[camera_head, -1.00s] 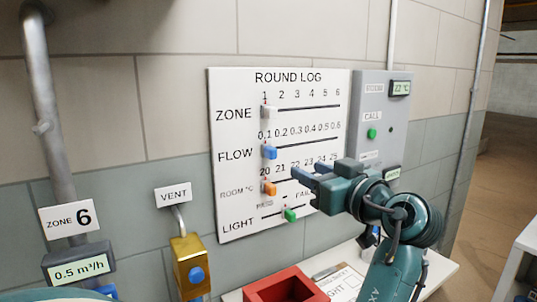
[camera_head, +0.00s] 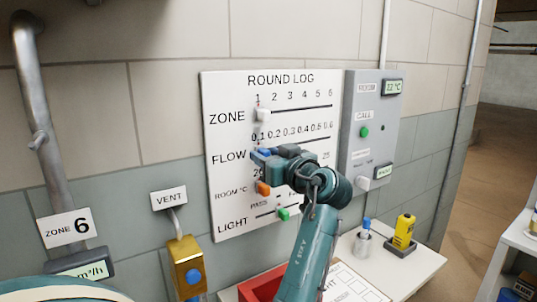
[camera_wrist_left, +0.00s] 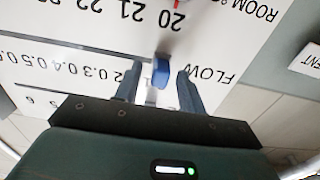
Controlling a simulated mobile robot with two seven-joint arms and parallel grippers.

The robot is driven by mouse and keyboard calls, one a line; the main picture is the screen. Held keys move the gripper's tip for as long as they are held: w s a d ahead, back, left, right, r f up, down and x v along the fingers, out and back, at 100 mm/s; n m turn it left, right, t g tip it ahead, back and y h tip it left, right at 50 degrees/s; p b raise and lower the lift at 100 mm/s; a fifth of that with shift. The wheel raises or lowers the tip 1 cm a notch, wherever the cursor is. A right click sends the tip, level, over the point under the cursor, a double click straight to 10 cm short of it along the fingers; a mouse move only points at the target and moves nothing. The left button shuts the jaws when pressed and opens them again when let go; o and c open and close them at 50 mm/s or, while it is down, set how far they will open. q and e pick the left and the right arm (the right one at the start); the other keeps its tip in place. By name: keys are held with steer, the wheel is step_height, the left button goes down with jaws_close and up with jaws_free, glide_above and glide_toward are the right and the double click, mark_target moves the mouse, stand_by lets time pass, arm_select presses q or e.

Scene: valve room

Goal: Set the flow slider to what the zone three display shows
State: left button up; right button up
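The flow slider's blue knob (camera_head: 264,152) is at the left end of its row on the white round log board (camera_head: 225,90), near the 0.1 mark. My left gripper (camera_head: 262,156) is at this knob and covers much of the flow track. In the left wrist view the blue knob (camera_wrist_left: 161,73) is between the two open fingers of my left gripper (camera_wrist_left: 158,85), with gaps at both sides. The zone three display is not in view. My right gripper is not in view.
A zone 6 sign (camera_head: 67,228) hangs above a partly hidden display (camera_head: 82,268). The zone (camera_head: 262,115), room (camera_head: 264,188) and light (camera_head: 283,214) knobs are close to my gripper. A grey call panel (camera_head: 360,105) adjoins the board. A shelf (camera_head: 425,262) below holds a yellow device (camera_head: 404,231).

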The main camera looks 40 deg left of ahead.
arm_select(q)
jaws_close()
stand_by(0.4)
